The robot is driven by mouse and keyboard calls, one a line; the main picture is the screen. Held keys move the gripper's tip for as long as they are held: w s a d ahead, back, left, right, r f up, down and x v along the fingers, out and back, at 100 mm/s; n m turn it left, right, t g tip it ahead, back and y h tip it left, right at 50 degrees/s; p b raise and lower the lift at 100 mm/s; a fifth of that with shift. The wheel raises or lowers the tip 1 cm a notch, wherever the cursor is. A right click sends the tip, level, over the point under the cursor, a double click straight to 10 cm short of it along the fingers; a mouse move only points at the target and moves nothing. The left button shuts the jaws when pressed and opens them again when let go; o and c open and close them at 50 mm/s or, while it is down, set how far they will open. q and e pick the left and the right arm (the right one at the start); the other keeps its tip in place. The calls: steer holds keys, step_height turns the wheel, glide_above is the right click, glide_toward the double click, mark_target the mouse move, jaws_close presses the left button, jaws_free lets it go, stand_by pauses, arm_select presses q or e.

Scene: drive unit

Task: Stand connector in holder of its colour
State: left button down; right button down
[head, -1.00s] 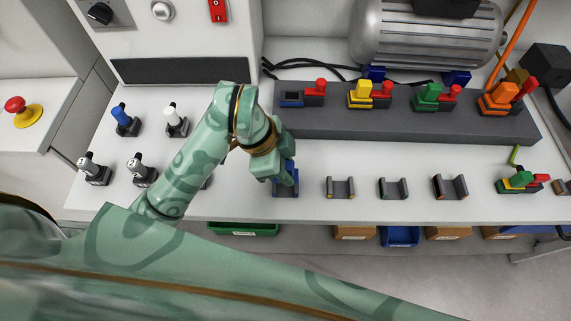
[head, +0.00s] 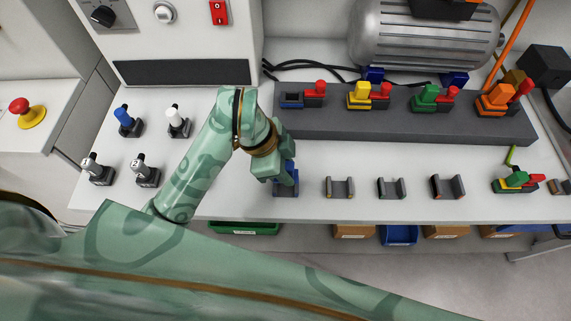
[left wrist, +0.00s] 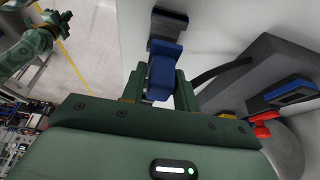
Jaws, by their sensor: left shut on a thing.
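My left gripper (head: 286,180) is shut on a blue connector (head: 291,171) at the front row of holders. In the left wrist view the blue connector (left wrist: 161,76) sits between the fingers, its far end at a dark holder (left wrist: 168,22). In the head view this holder (head: 286,191) lies right under the gripper and is partly hidden. I cannot tell whether the connector is seated in it. A green gripper (left wrist: 55,20), apparently my right one, shows small at the upper left of the left wrist view; its jaws are unclear.
Three empty holders (head: 340,188), (head: 392,189), (head: 448,187) stand to the right along the counter. Behind them a dark grey block (head: 400,125) carries coloured connectors. Several black-based pieces with blue, white and grey tops (head: 128,121) stand at left. A green bin (head: 243,228) is below the counter edge.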

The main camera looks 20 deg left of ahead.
arm_select(q)
steer(key=shift+f, duration=0.1)
stand_by(0.3)
steer(key=shift+f, duration=0.3)
steer(key=shift+f+b, duration=0.8)
steer(key=shift+f, duration=0.4)
steer(key=shift+f, duration=0.1)
steer(key=c, duration=1)
jaws_free()
